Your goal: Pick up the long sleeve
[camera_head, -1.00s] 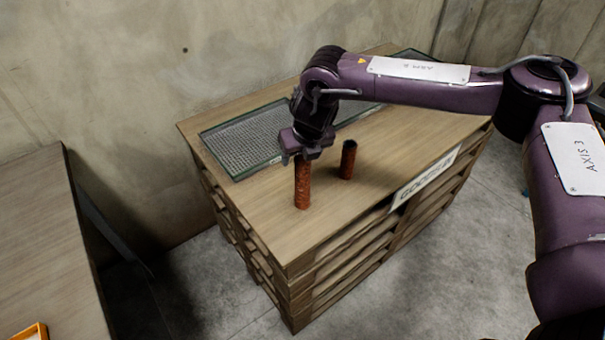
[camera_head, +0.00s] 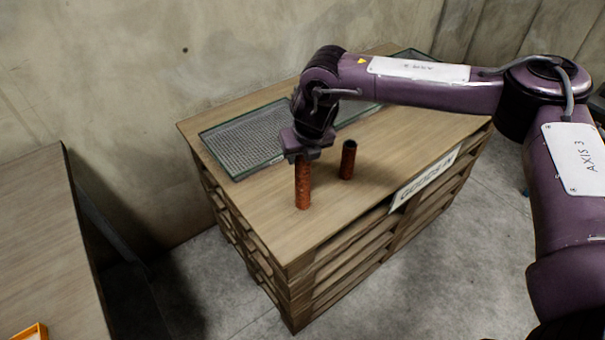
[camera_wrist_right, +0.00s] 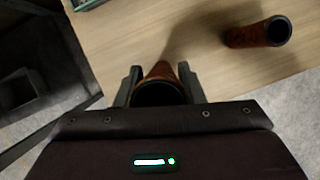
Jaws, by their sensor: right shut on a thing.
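A long rust-brown sleeve (camera_head: 303,186) stands upright on the wooden pallet-stack top (camera_head: 262,212). My right gripper (camera_head: 302,158) is over it from above, shut on its upper end. In the right wrist view, the two fingers of the gripper (camera_wrist_right: 160,84) flank the sleeve (camera_wrist_right: 160,74), and its dark open mouth faces the camera. A shorter-looking rust-brown sleeve (camera_head: 347,160) stands upright to the right, apart from the gripper; it also shows in the right wrist view (camera_wrist_right: 258,33). My left gripper is not in view.
A green-framed mesh tray (camera_head: 247,140) lies at the back left of the pallet top, with another mesh section farther right. A "GOODS" sign (camera_head: 427,178) is on the front edge. A wooden table (camera_head: 35,235) stands at left, with an orange-yellow item (camera_head: 30,332).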

